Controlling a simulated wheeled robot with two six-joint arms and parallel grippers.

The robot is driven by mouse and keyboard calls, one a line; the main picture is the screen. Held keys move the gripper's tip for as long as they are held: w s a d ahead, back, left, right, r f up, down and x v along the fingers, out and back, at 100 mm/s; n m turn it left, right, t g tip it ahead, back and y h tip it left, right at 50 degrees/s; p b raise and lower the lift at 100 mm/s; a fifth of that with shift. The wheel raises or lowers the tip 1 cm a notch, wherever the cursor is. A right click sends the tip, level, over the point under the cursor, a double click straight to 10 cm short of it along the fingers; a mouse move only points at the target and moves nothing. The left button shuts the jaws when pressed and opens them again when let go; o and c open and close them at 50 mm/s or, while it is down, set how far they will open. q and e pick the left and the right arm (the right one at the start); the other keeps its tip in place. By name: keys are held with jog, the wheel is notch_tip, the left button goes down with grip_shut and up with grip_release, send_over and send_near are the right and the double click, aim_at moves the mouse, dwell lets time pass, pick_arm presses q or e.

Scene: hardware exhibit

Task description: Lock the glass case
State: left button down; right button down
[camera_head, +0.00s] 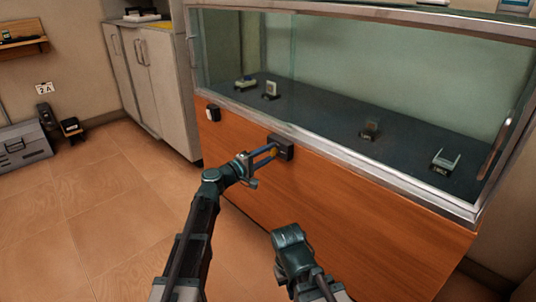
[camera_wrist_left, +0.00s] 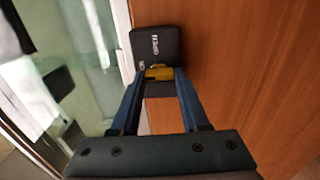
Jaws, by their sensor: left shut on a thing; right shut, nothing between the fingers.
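The glass case (camera_head: 390,70) stands on an orange wood base. A small dark lock box (camera_head: 282,147) is fixed to the front of the base just under the metal rim. In the left wrist view the dark lock box (camera_wrist_left: 157,48) carries white lettering that looks like "OPEN". My left gripper (camera_head: 268,154) is at the lock box, its blue fingers shut on a small yellow piece (camera_wrist_left: 159,73) at the box's face. Its exact shape is partly hidden by the fingers. My right gripper (camera_head: 291,258) is low in front of the base, shut and empty, away from the lock.
Small exhibits, such as a bracket (camera_head: 446,160), stand inside the case. A grey cabinet (camera_head: 150,80) is at left, with a grey toolbox (camera_head: 22,146) farther left.

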dwell(0.3)
pick_arm(q)
jog(key=shift+c, duration=2)
grip_release()
jog(key=shift+s+a, duration=0.1)
jog(key=v, duration=1.3)
jog(key=shift+s+a, duration=0.2)
jog(key=shift+a, duration=0.05)
